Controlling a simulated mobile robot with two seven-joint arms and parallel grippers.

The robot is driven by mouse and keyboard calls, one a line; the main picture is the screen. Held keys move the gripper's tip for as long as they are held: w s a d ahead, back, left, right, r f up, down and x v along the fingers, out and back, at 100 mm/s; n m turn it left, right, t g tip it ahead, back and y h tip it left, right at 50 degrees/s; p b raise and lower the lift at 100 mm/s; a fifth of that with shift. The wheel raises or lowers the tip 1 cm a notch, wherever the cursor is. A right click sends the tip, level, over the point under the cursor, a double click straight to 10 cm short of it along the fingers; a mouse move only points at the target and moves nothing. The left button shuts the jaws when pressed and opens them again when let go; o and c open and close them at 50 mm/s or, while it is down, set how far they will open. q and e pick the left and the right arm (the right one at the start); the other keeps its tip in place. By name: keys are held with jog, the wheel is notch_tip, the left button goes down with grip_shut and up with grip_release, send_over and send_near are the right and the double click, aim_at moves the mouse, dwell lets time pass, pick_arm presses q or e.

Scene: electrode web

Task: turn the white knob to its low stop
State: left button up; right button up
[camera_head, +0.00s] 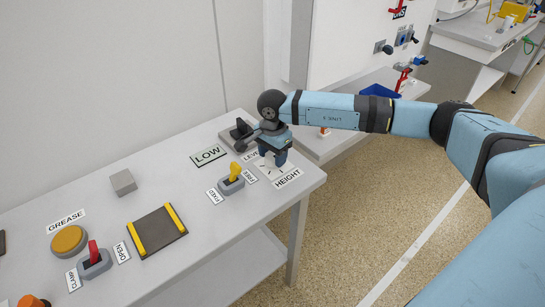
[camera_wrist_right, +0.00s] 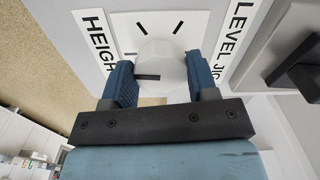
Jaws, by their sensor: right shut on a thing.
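The white knob (camera_wrist_right: 158,68) sits on a white dial plate (camera_wrist_right: 184,22) with black tick marks, and a dark pointer mark shows on the knob's face. My right gripper (camera_wrist_right: 160,80) has its blue fingers on both sides of the knob and is shut on it. In the head view, my right gripper (camera_head: 276,158) points down over the HEIGHT plate (camera_head: 270,174) and hides the knob. The HEIGHT label (camera_head: 289,178) lies in front of the plate. My left gripper is not in view.
A grey block (camera_head: 123,182), a yellow-edged pad (camera_head: 157,231), a red toggle (camera_head: 94,257) and a yellow button (camera_head: 69,241) are farther left.

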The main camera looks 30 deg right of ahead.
aim_at(273, 156)
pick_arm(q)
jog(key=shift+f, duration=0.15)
pick_arm(e)
jog(key=shift+n, duration=0.6)
jog(key=o, duration=0.9)
pick_arm(q)
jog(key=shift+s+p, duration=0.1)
jog(key=shift+p, duration=0.2)
pick_arm(e)
notch_tip(273, 156, up, 14)
jog(key=shift+f, duration=0.1)
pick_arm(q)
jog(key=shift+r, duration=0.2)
